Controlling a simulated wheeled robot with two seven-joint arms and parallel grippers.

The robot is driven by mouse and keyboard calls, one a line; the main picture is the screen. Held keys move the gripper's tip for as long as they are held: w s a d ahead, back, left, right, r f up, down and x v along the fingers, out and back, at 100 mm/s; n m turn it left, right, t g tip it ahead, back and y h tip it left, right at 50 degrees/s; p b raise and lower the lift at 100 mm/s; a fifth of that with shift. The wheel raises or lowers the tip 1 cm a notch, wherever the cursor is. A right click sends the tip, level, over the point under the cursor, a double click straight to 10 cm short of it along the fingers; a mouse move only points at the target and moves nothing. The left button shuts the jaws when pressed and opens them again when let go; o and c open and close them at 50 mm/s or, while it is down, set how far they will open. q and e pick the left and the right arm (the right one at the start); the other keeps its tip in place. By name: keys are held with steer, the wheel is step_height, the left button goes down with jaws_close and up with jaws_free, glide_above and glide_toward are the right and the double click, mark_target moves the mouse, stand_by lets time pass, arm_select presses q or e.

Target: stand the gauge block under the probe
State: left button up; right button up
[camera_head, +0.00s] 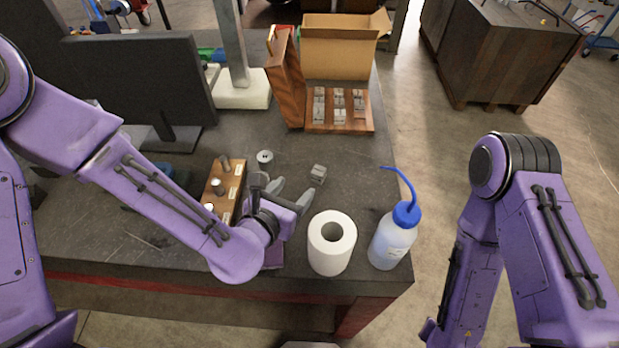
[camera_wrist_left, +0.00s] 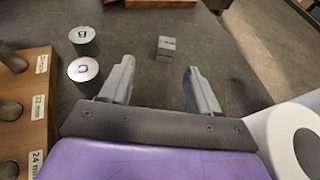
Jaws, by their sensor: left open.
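A small grey gauge block (camera_head: 318,174) lies on the dark bench top. It also shows in the left wrist view (camera_wrist_left: 166,48), with a marking on one face that is too small to read. My left gripper (camera_head: 291,192) is open and empty, low over the bench. In the left wrist view its fingers (camera_wrist_left: 160,80) point towards the block, which sits beyond the fingertips and apart from them. A grey column on a pale base (camera_head: 243,94) stands at the back; its upper part is cut off and I see no probe. My right gripper is out of view.
A wooden case (camera_head: 369,126) holds several grey blocks. Cylinders B (camera_wrist_left: 82,34) and C (camera_wrist_left: 84,70) stand left of my left gripper, near a labelled wooden rack (camera_head: 224,190). A paper roll (camera_head: 318,260) and a wash bottle (camera_head: 392,243) stand at the front right.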

mark_target(319, 170)
arm_select(q)
steer(key=w+d+f+b, duration=0.1)
steer(key=w+f+b, duration=0.1)
steer(key=b, duration=0.3)
steer(key=shift+d, duration=0.2)
steer(key=shift+w+d+r+p, duration=0.3)
steer(key=shift+w+p, duration=0.25)
steer(key=shift+p, duration=0.2)
steer(key=p+x, duration=0.1)
steer(key=x, duration=0.2)
steer(key=p+x, duration=0.1)
steer(key=x, duration=0.2)
steer(key=shift+d, duration=0.5)
steer(key=shift+w+f, duration=0.15)
steer(key=shift+f, duration=0.05)
steer(key=shift+a, duration=0.15)
steer(key=c, duration=0.7)
steer(key=shift+r, duration=0.1)
jaws_close()
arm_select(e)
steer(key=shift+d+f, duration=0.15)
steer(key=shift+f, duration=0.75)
